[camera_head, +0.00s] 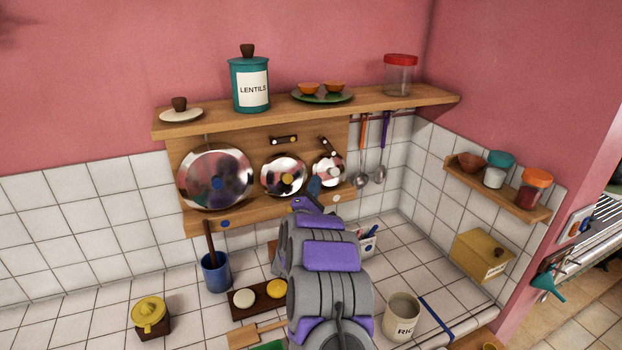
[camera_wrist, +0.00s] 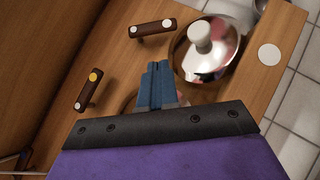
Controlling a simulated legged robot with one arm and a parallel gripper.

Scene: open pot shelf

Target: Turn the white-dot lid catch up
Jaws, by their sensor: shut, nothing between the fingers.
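The white-dot catch (camera_head: 328,146) is a short dark bar on the wooden board, above the white-knobbed lid (camera_head: 328,169). It slants, its upper end to the left. In the wrist view the catch (camera_wrist: 152,28) shows a pale dot near each end, and the lid (camera_wrist: 205,58) is beside it. The yellow-dot catch (camera_head: 284,140) lies nearly level above the yellow-knobbed lid (camera_head: 284,175); it also shows in the wrist view (camera_wrist: 88,90). My gripper (camera_head: 314,184), with blue fingers (camera_wrist: 158,70), is shut and empty in front of the board near the white-knobbed lid, apart from both catches.
A large blue-knobbed lid (camera_head: 214,178) hangs at left. The shelf (camera_head: 360,106) juts out above, holding a lentils canister (camera_head: 250,85) and a red-capped jar (camera_head: 400,75). Ladles (camera_head: 380,172) hang at right. A white marker (camera_wrist: 269,57) sits on the board below the white-knobbed lid.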

